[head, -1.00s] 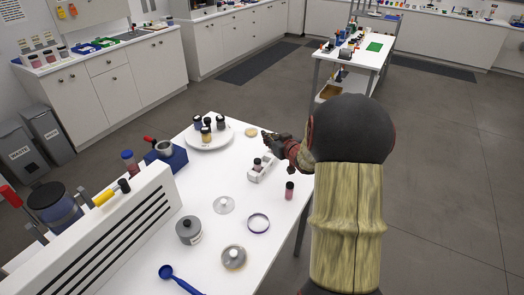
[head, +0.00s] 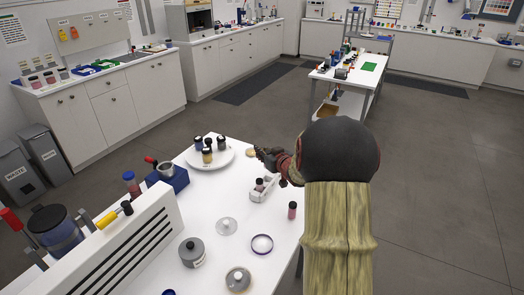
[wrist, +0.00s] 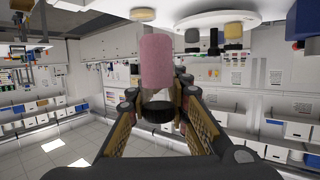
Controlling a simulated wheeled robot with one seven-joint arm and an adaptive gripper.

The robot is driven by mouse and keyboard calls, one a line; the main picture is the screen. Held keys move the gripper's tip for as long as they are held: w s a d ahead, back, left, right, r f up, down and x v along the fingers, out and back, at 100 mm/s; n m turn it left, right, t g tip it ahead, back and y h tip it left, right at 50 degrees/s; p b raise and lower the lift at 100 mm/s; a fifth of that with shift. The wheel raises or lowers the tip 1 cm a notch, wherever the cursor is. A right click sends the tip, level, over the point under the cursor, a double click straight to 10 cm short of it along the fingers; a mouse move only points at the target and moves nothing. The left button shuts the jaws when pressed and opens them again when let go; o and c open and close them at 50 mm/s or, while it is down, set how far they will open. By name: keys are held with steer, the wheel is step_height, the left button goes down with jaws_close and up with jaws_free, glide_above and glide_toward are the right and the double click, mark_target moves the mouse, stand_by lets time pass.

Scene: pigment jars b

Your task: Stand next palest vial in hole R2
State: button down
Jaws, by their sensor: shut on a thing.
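My gripper (wrist: 157,108) is shut on a pale pink vial (wrist: 157,62) by its black cap. The wrist picture is upside down, so the vial hangs with its cap up. In the head view my gripper (head: 263,155) is at the table's far right edge, behind the white rack (head: 253,196); the held vial cannot be made out there. One dark-capped vial (head: 259,185) stands in the rack. Another pink vial (head: 292,210) with a dark cap stands on the table right of the rack. Hole labels are too small to read.
A round white plate (head: 225,162) with several dark-capped jars stands at the far end, beside a beige disc (head: 251,153). A clear lid (head: 226,226), a purple-rimmed ring (head: 262,244) and a grey pot (head: 192,252) stand nearer. Bare table lies between.

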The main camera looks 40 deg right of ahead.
steer(key=shift+f+b, duration=1.45)
steer(key=shift+f, duration=1.1)
steer(key=shift+f+b, duration=0.8)
steer(key=shift+f, duration=1.35)
stand_by(0.3)
steer(key=c, duration=1.6)
jaws_free()
steer(key=shift+o, duration=0.2)
steer(key=shift+r, duration=0.1)
step_height(320, 180, up, 10)
